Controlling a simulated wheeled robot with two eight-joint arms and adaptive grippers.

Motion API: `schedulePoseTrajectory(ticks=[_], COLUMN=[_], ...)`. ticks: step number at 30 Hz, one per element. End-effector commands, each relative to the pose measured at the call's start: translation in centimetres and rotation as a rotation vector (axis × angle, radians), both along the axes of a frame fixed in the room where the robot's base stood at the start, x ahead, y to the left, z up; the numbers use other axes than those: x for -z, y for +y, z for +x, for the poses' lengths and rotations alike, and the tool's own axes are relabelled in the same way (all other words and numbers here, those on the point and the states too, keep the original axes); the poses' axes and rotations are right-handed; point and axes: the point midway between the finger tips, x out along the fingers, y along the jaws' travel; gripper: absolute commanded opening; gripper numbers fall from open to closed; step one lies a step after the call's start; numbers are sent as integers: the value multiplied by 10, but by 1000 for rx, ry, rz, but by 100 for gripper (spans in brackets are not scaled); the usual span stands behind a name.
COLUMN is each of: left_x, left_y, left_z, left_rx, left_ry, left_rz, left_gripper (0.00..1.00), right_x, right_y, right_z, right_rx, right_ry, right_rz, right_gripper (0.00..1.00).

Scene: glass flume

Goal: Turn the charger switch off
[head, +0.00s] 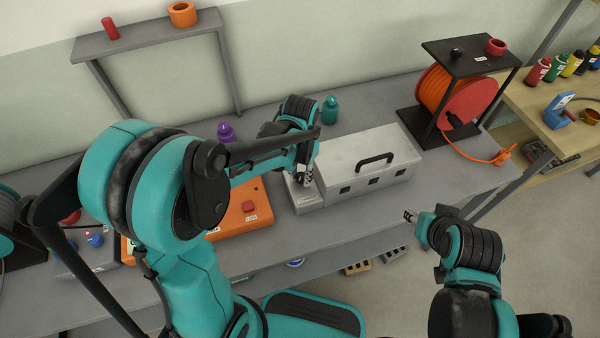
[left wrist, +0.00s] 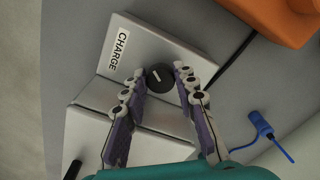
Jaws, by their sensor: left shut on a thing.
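The charger (head: 311,200) is a low silver-grey box on the grey bench, joined to or against a larger silver case. In the left wrist view its face (left wrist: 150,45) carries a white CHARGE label (left wrist: 117,49) and a round black switch knob (left wrist: 160,77) with a short white mark. My left gripper (head: 307,181) is down at the charger. In the left wrist view its two fingers (left wrist: 159,82) are shut on the knob, one on each side. In the head view the knob is hidden by the gripper. My right gripper (head: 409,216) hangs away from the bench; its jaw state is too small to tell.
The silver case (head: 400,155) with a black handle stands right of the charger. An orange box (head: 252,220) with a red button is at left. Purple (head: 226,132) and teal (head: 330,109) bottles stand behind. An orange cable reel (head: 445,97) is farther right.

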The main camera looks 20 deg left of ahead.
Motion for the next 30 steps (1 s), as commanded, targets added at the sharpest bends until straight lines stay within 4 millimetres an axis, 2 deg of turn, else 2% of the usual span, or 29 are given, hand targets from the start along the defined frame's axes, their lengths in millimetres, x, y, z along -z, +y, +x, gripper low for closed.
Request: schedulePoseTrajectory(ticks=[15, 21, 30], left_x=[0, 0, 0], left_y=[-2, -2, -2], left_z=[0, 0, 0], left_rx=[-449, -563, -646], left_ry=[0, 0, 0], left_rz=[0, 0, 0], left_gripper=[0, 0, 0], right_x=[-4, -5, -5], right_y=[0, 0, 0], right_z=[0, 0, 0], right_rx=[0, 0, 0], right_ry=[0, 0, 0], right_rz=[0, 0, 0], right_gripper=[40, 40, 40])
